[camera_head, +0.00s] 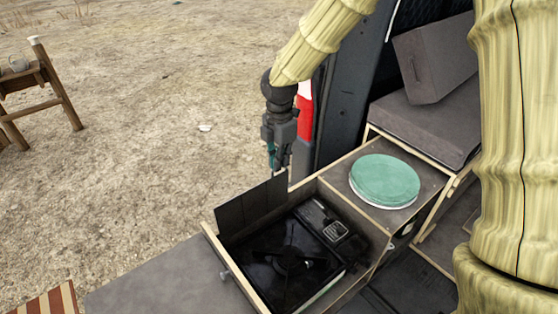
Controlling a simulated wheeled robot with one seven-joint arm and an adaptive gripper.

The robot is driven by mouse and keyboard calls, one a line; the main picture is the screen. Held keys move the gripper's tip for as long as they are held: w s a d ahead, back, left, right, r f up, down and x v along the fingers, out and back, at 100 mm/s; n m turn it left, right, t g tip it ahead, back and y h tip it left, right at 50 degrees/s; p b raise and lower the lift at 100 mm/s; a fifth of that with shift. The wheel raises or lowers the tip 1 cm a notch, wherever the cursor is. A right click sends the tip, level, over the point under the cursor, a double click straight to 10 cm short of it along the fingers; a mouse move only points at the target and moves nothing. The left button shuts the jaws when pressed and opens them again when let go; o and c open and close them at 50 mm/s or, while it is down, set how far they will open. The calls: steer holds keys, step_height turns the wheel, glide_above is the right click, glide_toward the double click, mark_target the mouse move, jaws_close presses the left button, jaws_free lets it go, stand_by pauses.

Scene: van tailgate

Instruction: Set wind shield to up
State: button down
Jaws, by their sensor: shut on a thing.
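The lower edge of the shield is partly hidden behind the box and stove.
A green round lid or plate stack (385,178) sits on the counter to the right of the stove. Grey cushions (425,120) lie behind it. A flat grey surface (165,280) extends at the front left. A wooden stool or table (40,90) stands far left on open sandy ground.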

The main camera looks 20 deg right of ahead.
steer(key=c, duration=1.6)
jaws_free()
steer(key=shift+s+a+r, duration=0.1)
steer(key=shift+r, duration=0.15)
steer(key=shift+f, duration=0.1)
step_height(320, 180, up, 12)
